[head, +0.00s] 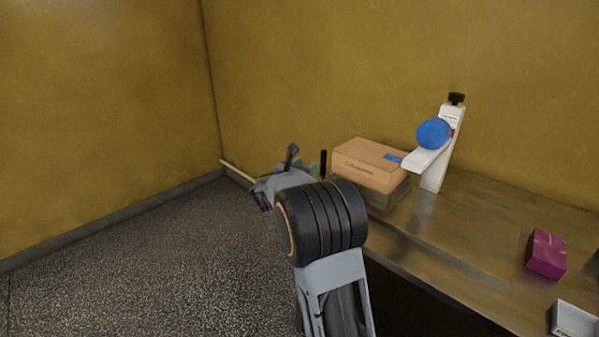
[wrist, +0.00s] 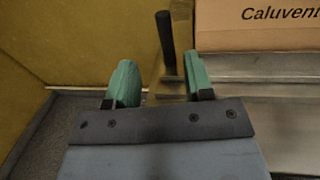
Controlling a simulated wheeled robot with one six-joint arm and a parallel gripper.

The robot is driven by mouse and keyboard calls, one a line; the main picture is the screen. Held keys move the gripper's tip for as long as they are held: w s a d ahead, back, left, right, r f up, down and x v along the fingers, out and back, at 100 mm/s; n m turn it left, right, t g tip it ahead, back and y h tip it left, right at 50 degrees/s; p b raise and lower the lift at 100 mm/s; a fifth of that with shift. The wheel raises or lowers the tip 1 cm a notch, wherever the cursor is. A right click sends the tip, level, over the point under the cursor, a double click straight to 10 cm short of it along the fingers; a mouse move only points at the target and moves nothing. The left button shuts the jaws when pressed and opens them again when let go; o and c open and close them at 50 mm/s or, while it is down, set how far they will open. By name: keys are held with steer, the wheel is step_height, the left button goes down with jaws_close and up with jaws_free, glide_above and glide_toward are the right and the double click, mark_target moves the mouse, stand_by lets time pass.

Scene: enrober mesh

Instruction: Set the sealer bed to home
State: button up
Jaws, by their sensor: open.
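A black upright lever (wrist: 166,42) rises from a tan base in the wrist view, in the gap between my green fingertips as seen there. My gripper (wrist: 158,84) is open and empty. I cannot tell how far the lever is beyond the fingers. In the head view the lever (head: 323,162) stands just left of a cardboard box, and my gripper (head: 312,169) is mostly hidden behind my arm. The grey metal bed (wrist: 265,66) lies under the box, at the right of the wrist view. Which part is the sealer bed is not labelled.
The cardboard box (head: 367,163) sits on the bed at the bench's far left. A white stand (head: 436,172) with a blue disc (head: 433,133) is right of it. A purple box (head: 546,254) and white tray (head: 575,322) lie nearer on the bench (head: 480,215). Walls close the back and left.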

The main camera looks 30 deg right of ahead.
steer(key=shift+v, duration=1.5)
steer(key=s+a+r+m+g+y+p, duration=0.1)
steer(key=s+a+m+g+y+p, duration=0.1)
steer(key=s+a+m+y+p, duration=0.35)
steer(key=s+a+r+m+g+y+p, duration=0.1)
steer(key=s+a+m+g+y+p, duration=0.15)
steer(key=s+m, duration=0.6)
steer(key=s+a+r+m+t+y+p, duration=0.1)
steer(key=s+a+m+y+p, duration=0.3)
steer(key=s+a+m+y, duration=0.4)
steer(key=s+a, duration=0.3)
steer(key=a, duration=0.3)
steer(key=shift+a+r+m+y, duration=0.2)
steer(key=shift+m+y, duration=0.1)
steer(key=shift+y, duration=0.1)
steer(key=shift+c, duration=0.5)
